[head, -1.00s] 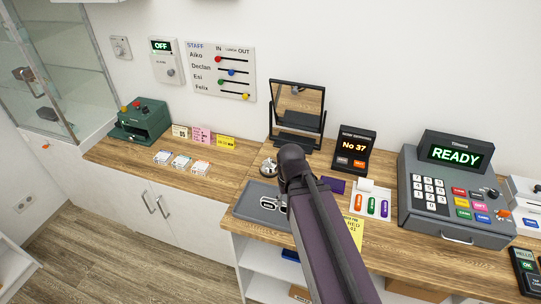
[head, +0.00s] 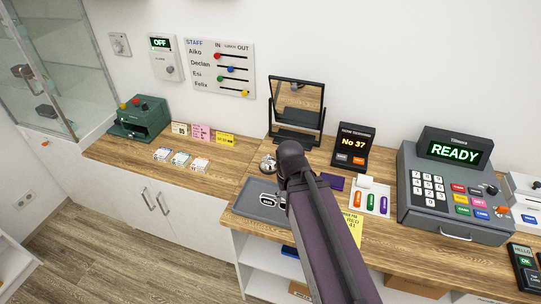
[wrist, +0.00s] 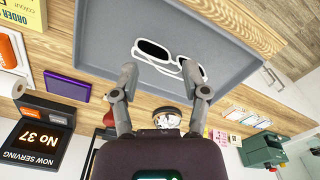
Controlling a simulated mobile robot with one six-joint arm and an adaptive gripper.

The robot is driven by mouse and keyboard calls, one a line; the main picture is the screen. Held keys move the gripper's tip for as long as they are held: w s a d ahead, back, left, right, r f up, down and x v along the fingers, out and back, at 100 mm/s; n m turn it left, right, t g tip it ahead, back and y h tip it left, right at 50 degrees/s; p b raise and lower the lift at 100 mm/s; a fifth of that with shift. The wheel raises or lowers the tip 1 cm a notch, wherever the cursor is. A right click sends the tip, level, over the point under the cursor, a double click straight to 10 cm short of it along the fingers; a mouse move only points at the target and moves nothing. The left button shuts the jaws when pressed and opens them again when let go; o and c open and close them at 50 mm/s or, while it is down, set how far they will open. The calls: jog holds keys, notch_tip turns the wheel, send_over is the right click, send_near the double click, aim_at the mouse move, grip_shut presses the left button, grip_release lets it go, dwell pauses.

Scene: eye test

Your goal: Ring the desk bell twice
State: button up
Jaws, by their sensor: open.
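The desk bell (head: 267,163) is a small silver dome on the wooden counter, just left of my arm's end in the head view. In the wrist view the bell (wrist: 167,119) shows partly, beyond the palm edge and between the bases of my fingers. My gripper (wrist: 158,77) is open and empty, its two grey fingers apart. In the wrist view the fingertips overlap the grey tray and white-framed glasses. My arm hides the fingers in the head view. I cannot tell how high the gripper is above the counter.
A grey tray (head: 248,208) with white-framed glasses (wrist: 165,55) lies in front of the bell. A black-framed mirror (head: 297,98) stands behind it. A "No 37" display (head: 352,146), purple item (head: 333,181), marker holder (head: 370,199) and cash register (head: 455,190) stand to the right. Cards (head: 181,159) lie left.

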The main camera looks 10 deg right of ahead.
grip_shut()
dwell(1.1)
